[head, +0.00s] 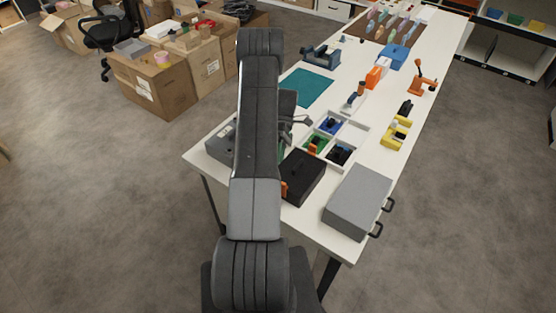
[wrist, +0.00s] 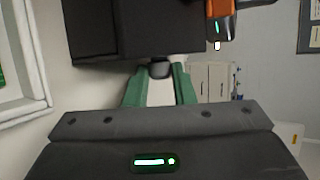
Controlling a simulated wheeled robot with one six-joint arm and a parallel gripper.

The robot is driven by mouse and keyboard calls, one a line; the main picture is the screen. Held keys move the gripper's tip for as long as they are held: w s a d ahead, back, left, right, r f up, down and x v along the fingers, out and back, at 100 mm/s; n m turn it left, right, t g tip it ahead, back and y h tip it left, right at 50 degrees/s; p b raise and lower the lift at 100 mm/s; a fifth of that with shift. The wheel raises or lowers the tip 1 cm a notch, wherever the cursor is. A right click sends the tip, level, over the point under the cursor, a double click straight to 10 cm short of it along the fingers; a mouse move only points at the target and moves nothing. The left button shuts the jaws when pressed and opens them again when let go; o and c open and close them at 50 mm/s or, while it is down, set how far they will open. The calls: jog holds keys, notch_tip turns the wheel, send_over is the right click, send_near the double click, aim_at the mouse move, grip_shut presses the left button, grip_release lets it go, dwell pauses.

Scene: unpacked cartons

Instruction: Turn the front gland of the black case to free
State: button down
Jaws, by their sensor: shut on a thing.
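The black case (head: 305,172) sits on the near part of the white table, just right of my arm in the head view. In the wrist view the case (wrist: 130,28) fills the top as a dark block. A small dark round gland (wrist: 160,69) sticks out from its lower edge. My gripper (wrist: 158,75) has its two green fingers on either side of the gland, shut on it. The gland's turn position cannot be read. An orange part (wrist: 221,22) with small lights shows at the case's right end.
A grey box (head: 358,200) with handles stands to the right. A teal mat (head: 307,87) and tools lie farther back.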

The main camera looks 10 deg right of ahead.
dwell(0.4)
jog(key=c, duration=1.5)
grip_release()
jog(key=shift+r, duration=0.1)
notch_tip(320, 180, up, 10)
jog(key=p, duration=0.1)
